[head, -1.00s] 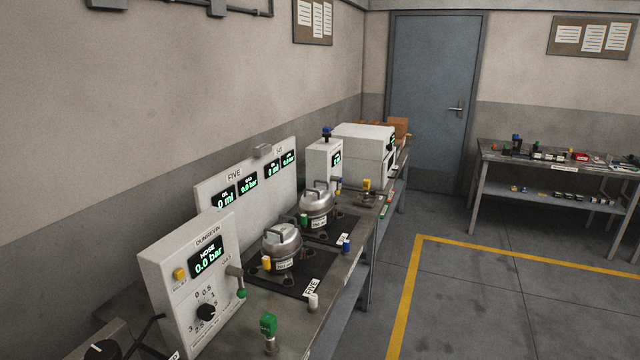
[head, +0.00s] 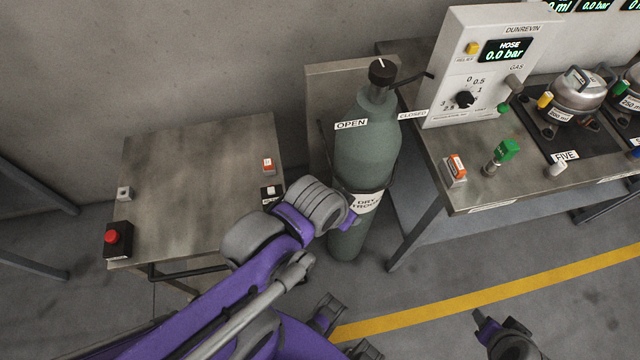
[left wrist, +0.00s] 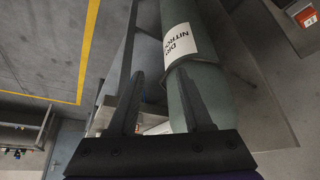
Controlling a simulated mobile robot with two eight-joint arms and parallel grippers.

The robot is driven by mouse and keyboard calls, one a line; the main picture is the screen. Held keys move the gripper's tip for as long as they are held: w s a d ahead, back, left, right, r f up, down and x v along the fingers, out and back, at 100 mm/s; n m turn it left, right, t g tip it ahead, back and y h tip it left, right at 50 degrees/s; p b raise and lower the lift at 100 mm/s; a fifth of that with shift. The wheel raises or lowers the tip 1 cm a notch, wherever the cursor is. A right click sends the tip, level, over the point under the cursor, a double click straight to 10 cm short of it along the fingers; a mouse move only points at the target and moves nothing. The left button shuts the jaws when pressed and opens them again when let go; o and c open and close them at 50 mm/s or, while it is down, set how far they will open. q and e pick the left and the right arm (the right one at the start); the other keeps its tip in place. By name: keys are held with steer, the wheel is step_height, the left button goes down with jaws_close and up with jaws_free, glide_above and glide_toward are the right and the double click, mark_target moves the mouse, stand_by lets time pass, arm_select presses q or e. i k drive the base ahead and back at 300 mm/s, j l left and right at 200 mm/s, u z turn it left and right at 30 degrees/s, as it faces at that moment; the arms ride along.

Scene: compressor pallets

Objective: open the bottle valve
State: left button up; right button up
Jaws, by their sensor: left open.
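The green gas bottle (head: 365,150) stands upright between two benches in the head view, its label reading dry nitrogen. Its black valve knob (head: 382,72), with a white mark, is on top. An OPEN sign (head: 351,125) is left of the bottle and a CLOSED sign (head: 412,114) right. My left arm reaches the bottle at label height, well below the knob; its fingers are hidden in the head view. In the left wrist view my left gripper (left wrist: 158,105) is open, its fingers before the bottle (left wrist: 205,90); contact is unclear. A dark, purple-trimmed part at the lower right may be my right gripper.
A small table (head: 200,180) with a red button (head: 112,237) stands left of the bottle. The bench (head: 430,160) on the right carries a gauge box (head: 490,65) reading 0.0 bar, a green-topped fitting (head: 505,152) and steel pots. Floor shows beyond the yellow line.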

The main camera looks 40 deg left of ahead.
mark_target(381, 72)
steer(key=u, duration=1.15)
